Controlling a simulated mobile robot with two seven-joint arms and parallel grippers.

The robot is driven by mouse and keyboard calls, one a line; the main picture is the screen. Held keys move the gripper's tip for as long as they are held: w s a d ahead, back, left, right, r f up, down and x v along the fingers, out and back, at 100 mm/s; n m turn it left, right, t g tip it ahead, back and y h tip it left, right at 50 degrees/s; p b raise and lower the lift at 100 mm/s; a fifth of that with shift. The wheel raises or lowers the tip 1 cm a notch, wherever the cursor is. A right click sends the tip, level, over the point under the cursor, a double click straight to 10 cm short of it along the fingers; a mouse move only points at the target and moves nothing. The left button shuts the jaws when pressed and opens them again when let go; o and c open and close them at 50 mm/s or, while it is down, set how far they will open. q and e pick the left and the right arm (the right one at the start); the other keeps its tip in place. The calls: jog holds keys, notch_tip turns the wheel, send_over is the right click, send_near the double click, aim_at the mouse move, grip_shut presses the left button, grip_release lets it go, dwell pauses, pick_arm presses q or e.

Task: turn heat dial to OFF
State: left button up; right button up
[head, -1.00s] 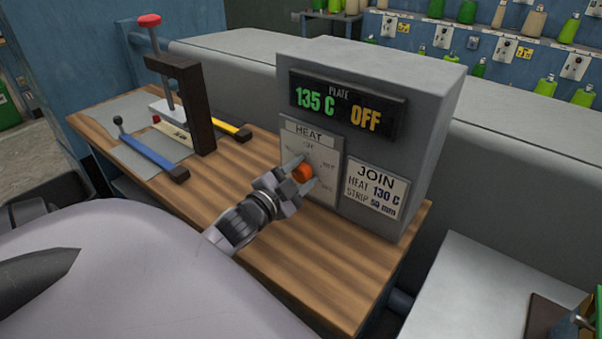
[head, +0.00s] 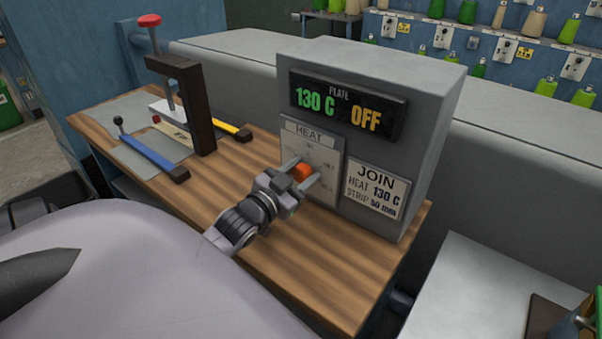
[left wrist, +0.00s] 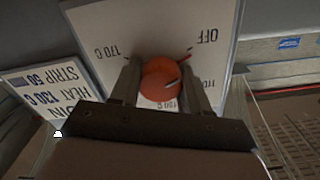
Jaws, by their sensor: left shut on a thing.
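The heat dial (head: 302,173) is an orange round knob on a white HEAT plate (head: 325,150) on the front of a grey box. My left gripper (head: 302,176) is shut on it, a finger on either side. The left wrist view shows the dial (left wrist: 160,78) between the fingers, with an OFF label at upper right and 170 C at upper left. A short mark on the dial slants toward the right; its exact setting is hard to tell. The display (head: 345,107) reads PLATE 130 C and OFF. My right gripper is not in view.
A JOIN card (head: 376,190) reads HEAT 130 C, STRIP 50 mm. A clamp with a red knob (head: 150,20) and blue-handled (head: 150,157) and yellow-handled tools are at the left of the wooden bench (head: 330,270). The bench front is clear.

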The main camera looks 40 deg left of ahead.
pick_arm(q)
jog(key=o, duration=1)
jog(key=shift+o, duration=0.2)
jog(key=shift+s+d, duration=0.1)
jog(key=shift+s, duration=0.5)
jog(key=shift+s+d+b, duration=0.15)
jog(key=shift+s+b, duration=0.1)
jog(key=shift+s, duration=1.25)
jog(key=shift+s+d+b, duration=0.15)
jog(key=shift+s+b, duration=0.05)
jog(key=shift+s, duration=1.25)
